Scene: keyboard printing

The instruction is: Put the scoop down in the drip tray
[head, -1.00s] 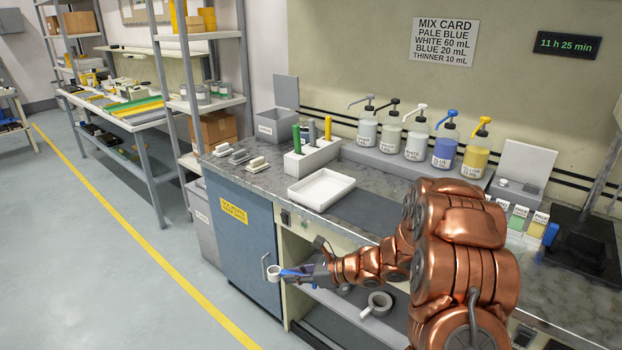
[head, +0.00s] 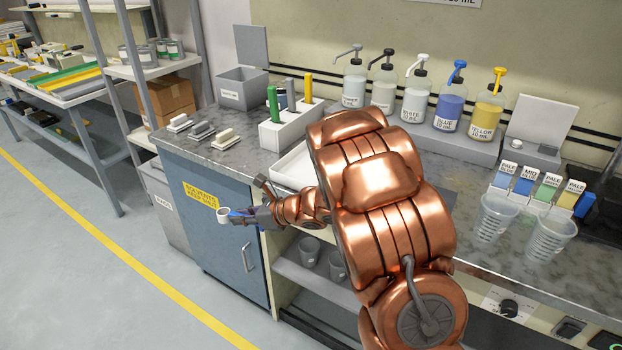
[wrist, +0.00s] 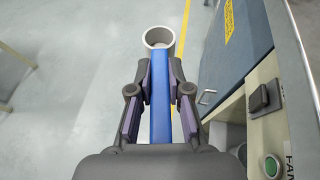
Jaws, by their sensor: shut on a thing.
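The scoop, with a pale round cup (head: 223,215) and a blue handle, is in my gripper (head: 246,216). In the wrist view the fingers (wrist: 160,85) are shut on the blue handle (wrist: 161,110), and the cup (wrist: 159,38) sticks out ahead of them, over the floor. The head view shows it in front of the blue cabinet, outside the counter's front edge. The white drip tray (head: 291,169) lies on the counter, to the right of and beyond my gripper. My arm hides much of the tray.
A white holder (head: 283,133) with coloured upright handles stands behind the tray. Pump bottles (head: 413,100) line the back. Several small blocks (head: 201,130) sit at the counter's left. Clear cups (head: 551,238) stand at right. A switch (wrist: 264,98) is close on the counter's front.

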